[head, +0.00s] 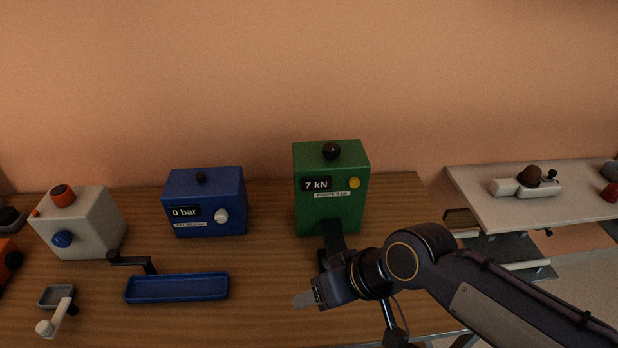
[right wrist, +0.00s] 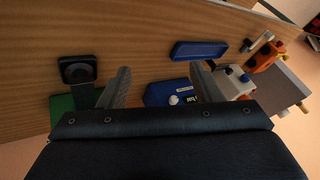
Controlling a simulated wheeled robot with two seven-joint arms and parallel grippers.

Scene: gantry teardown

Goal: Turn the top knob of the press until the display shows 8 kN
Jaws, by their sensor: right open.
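The press is a green box (head: 325,205) on the wooden table, and its display (head: 316,184) reads 7 kN. A black knob (head: 331,151) sits on its top. A yellow round part (head: 354,183) is on its front, above a pale label that is too small to read surely. My right gripper (head: 304,299) is in front of the press, low over the table and apart from the top knob. In the right wrist view its two fingers (right wrist: 162,86) are spread with nothing between them. Part of the green press (right wrist: 62,104) shows there at the left; the top knob does not show. My left gripper is not in view.
A black part (head: 333,235) juts from the press front, partly behind my right arm. A blue box (head: 205,205) reading 0 bar stands left, with a blue tray (head: 177,288) before it. A white box (head: 80,225) stands further left. A pale side table (head: 550,205) is at right.

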